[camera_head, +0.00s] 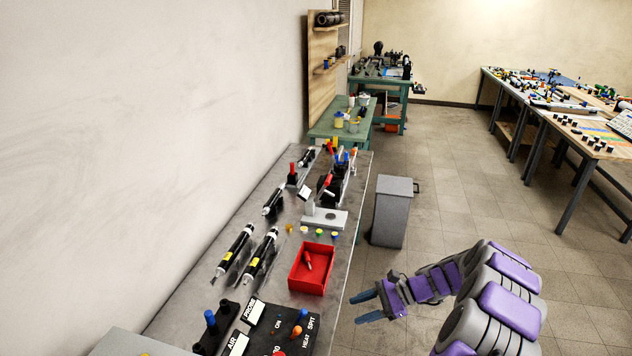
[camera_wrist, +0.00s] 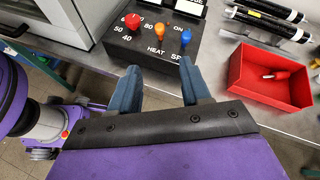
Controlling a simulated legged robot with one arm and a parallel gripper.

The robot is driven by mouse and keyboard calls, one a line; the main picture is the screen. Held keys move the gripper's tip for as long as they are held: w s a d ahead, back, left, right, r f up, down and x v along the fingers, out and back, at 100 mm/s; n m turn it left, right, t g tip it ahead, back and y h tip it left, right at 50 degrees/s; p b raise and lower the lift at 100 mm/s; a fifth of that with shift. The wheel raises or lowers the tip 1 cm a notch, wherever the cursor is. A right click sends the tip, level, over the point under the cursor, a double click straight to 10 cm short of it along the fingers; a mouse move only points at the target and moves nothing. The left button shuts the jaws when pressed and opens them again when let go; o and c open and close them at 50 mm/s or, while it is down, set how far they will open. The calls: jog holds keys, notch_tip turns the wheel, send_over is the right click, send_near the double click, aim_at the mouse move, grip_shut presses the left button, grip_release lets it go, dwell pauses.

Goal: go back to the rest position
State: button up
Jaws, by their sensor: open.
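My gripper (camera_head: 366,306) is at the end of my purple and grey arm, off the right edge of the grey workbench (camera_head: 262,213) in the head view. Its two blue fingers are apart with nothing between them. In the wrist view my gripper (camera_wrist: 158,88) points toward the bench's front edge and a black control panel (camera_wrist: 155,42) with red, orange and blue knobs. The fingers appear clear of the panel.
A red tray (camera_head: 292,267) holding a small red-handled item sits on the bench. Black cylindrical tools (camera_head: 262,252) lie to its left. A grey bin (camera_head: 391,212) stands on the floor beyond my gripper. The tiled floor to the right is open.

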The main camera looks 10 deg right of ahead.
jog(key=s+a+r+n+g+h, duration=0.4)
jog(key=s+a+r+n, duration=0.6)
jog(key=s+r, duration=0.45)
jog(key=s+d+r+n+h, duration=0.1)
jog(key=s+d+n+h, duration=0.1)
jog(key=s, duration=0.5)
jog(key=s+d+r+n+t+h, duration=0.1)
jog(key=s+h, duration=0.3)
jog(key=s, duration=0.4)
jog(key=s+d+r+n+h, duration=0.1)
jog(key=s+d+n+h, duration=0.1)
jog(key=s, duration=0.6)
jog(key=shift+s+d+r+n+t+h, duration=0.2)
jog(key=shift+d+r+n+t+h, duration=0.1)
jog(key=shift+h, duration=0.1)
